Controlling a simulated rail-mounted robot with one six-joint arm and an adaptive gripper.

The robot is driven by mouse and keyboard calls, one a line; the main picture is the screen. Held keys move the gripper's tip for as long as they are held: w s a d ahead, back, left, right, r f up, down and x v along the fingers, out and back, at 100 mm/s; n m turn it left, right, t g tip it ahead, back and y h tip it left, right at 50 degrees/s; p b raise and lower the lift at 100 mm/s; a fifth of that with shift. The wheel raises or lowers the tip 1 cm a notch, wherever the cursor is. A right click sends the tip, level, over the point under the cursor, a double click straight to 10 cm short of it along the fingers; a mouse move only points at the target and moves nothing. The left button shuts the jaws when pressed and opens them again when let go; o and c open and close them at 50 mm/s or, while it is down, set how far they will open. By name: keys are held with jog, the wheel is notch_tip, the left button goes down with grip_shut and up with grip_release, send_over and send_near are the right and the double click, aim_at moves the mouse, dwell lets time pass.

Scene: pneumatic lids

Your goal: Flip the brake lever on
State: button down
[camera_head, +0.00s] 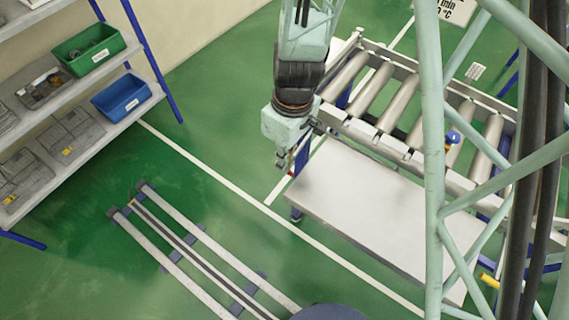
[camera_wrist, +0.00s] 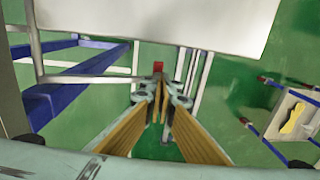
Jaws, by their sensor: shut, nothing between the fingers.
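My gripper (camera_head: 281,163) hangs from the arm beside the upper left corner of the white table (camera_head: 370,205). Its fingers (camera_wrist: 159,98) are shut and empty in the wrist view, pointing down past the table's edge. A small red part (camera_wrist: 158,68) shows just beyond the fingertips, near a pale frame bar. A bit of red also shows at the table corner in the head view (camera_head: 291,174). I cannot tell whether this red part is the brake lever, or whether the fingers touch it. No lever shows clearly in either view.
A roller conveyor (camera_head: 385,97) runs along the table's back side. A shelf with a green bin (camera_head: 88,50) and a blue bin (camera_head: 122,96) stands at the left. Floor rails (camera_head: 198,245) lie in front. A blue frame (camera_wrist: 75,85) is left of the fingers.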

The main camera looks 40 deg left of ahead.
jog(key=shift+s, duration=0.15)
notch_tip(320, 180, up, 14)
jog(key=s+p, duration=0.1)
jog(key=p, duration=0.2)
dwell(0.8)
jog(key=shift+r, duration=0.1)
jog(key=shift+d, duration=0.15)
dwell(0.3)
